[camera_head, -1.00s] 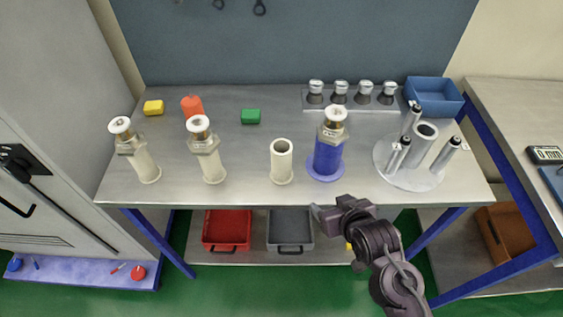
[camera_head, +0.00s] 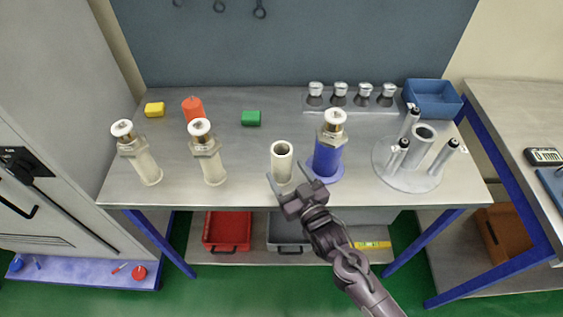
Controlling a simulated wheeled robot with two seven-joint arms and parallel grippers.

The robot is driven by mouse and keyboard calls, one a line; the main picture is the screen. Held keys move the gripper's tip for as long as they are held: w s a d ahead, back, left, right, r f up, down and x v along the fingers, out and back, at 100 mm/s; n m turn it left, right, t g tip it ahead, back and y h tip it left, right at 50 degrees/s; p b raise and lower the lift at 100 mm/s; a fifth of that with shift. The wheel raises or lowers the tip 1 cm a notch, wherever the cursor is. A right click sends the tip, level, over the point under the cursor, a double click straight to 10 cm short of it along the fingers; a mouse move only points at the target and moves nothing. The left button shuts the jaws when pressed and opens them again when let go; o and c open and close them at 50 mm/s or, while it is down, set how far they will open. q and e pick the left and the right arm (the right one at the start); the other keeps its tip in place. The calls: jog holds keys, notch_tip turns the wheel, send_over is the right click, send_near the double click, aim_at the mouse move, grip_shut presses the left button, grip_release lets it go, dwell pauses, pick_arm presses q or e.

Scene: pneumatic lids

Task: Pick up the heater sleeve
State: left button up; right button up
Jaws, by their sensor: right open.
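The heater sleeve appears to be the hollow cream cylinder (camera_head: 282,158), upright and open at the top, near the front middle of the steel table. My right gripper (camera_head: 289,180) is open and empty. In the picture its fingers reach up to the sleeve's lower part, one to the left and one to the right, and cover some of its base. I cannot tell whether they touch it. My left gripper is out of view.
A blue cylinder with a metal-topped fitting (camera_head: 328,158) stands close to the right of the sleeve. Two cream cylinders with similar tops (camera_head: 210,165) (camera_head: 146,165) stand left. A round grey stand with posts (camera_head: 410,181) is at right. The table (camera_head: 243,190) is clear left of the sleeve.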

aim_at(286, 172)
jog(key=shift+p+x, duration=0.45)
jog(key=shift+x, duration=1.45)
jog(key=c, duration=1.1)
jog(key=shift+c, duration=0.2)
